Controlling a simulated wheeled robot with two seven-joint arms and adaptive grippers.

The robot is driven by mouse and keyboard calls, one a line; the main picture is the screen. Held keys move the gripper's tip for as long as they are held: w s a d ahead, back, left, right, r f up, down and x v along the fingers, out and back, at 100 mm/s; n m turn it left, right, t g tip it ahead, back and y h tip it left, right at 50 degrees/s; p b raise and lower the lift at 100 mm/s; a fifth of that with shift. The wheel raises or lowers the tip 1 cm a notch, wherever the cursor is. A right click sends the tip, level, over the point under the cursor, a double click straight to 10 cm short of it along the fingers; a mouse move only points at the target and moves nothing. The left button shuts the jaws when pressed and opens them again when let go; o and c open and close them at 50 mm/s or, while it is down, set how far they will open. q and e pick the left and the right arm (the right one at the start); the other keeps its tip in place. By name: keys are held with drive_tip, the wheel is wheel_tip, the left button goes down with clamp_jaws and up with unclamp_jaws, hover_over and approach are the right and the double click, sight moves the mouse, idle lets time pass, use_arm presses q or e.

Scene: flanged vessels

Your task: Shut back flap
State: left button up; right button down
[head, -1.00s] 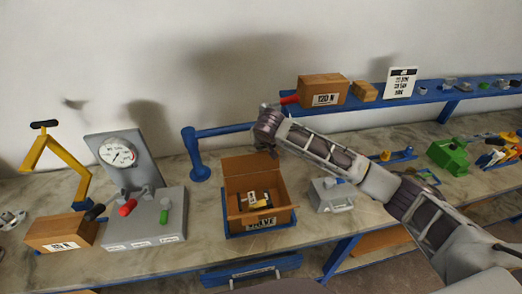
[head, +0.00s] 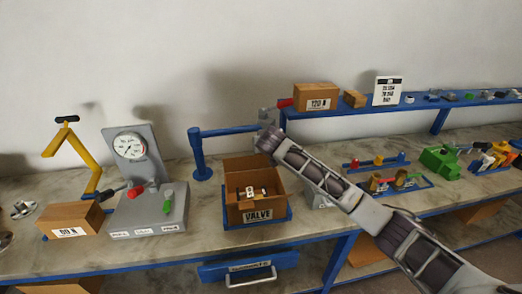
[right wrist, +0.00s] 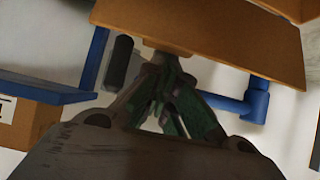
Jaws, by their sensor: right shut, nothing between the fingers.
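An open cardboard box (head: 258,214) labelled VALVE stands on the bench in a blue tray (head: 229,226). Its back flap (head: 243,166) stands up, leaning back slightly. A small black, white and yellow part (head: 252,191) lies inside. My right gripper (right wrist: 168,85) is shut and empty in the right wrist view. Its fingertips are close to the edge of a brown cardboard panel (right wrist: 205,35); I cannot tell whether they touch. In the head view my right wrist is just behind and right of the flap, and the fingers are not clear there. My left gripper is not in view.
A blue post with a side arm (head: 200,160) stands behind the box. A grey gauge unit (head: 147,211) stands left. A blue raised shelf (head: 350,106) carrying a cardboard box (head: 316,97) is behind my right arm. A grey case (head: 318,200) is partly hidden by the arm.

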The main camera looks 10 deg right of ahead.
sight(263, 156)
drive_tip(key=shift+s+f, duration=0.2)
drive_tip(key=shift+s+f+t+b, duration=0.1)
drive_tip(key=shift+s+t+b, duration=0.5)
drive_tip(key=shift+b, duration=0.05)
drive_tip(key=shift+s+f+t+b, duration=0.1)
drive_tip(key=shift+s+t+b, duration=0.5)
drive_tip(key=shift+b, duration=0.25)
drive_tip(key=s+t+b, duration=0.1)
drive_tip(key=b, duration=0.2)
drive_tip(key=s+t+b, duration=0.1)
drive_tip(key=b, duration=0.2)
drive_tip(key=shift+s+f+t, duration=0.25)
drive_tip(key=shift+f+t, duration=0.1)
drive_tip(key=shift+t, duration=0.05)
drive_tip(key=shift+s+b, duration=0.15)
drive_tip(key=shift+b, duration=0.45)
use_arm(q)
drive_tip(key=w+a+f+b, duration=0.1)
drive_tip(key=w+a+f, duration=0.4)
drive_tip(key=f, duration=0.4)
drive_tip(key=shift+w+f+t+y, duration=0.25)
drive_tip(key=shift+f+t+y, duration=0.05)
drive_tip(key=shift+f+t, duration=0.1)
use_arm(e)
drive_tip(key=shift+s+t, duration=0.2)
drive_tip(key=shift+t, duration=0.2)
drive_tip(key=shift+r, duration=0.15)
